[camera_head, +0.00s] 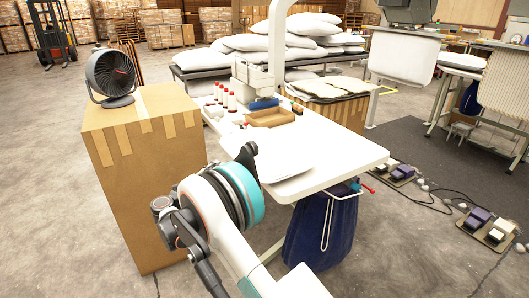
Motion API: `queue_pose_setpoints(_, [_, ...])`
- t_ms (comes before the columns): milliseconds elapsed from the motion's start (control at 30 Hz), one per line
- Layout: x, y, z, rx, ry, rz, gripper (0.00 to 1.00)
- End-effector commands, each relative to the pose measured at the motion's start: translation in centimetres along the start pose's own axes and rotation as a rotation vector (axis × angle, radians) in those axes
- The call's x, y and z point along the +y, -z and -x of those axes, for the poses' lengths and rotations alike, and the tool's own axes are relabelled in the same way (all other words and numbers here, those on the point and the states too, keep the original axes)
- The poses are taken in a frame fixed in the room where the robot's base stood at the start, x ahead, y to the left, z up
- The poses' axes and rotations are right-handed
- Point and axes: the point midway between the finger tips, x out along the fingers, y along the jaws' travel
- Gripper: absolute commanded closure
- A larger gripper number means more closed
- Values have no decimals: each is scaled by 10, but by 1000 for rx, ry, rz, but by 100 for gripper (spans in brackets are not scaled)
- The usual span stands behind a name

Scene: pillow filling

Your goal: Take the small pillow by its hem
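A flat white piece, seemingly the small pillow (285,158), lies on the white worktable (345,152) near its front left edge. My arm partly covers it, and its hem cannot be made out. My arm rises from the bottom of the view, with a teal ring at its wrist. A dark part of my gripper (248,152) shows at the near left edge of the white piece. The rest of the gripper is hidden behind the wrist, so its fingers and any contact cannot be told.
A tall carton (150,180) with a black fan (111,76) stands left of the table. Red-capped bottles (225,97), a sewing machine (255,76) and an open wooden tray (270,117) are at the table's back. A blue bag (322,228) hangs below. Pedals and cables lie right.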

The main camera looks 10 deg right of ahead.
Motion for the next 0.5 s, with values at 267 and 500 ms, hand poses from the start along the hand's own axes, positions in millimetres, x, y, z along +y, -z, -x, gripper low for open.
queue_pose_setpoints(267, [-1, 0, -31, 1, 1, 0, 63])
queue_pose_setpoints(500, [-1, 0, -57, 0, 1, 0, 63])
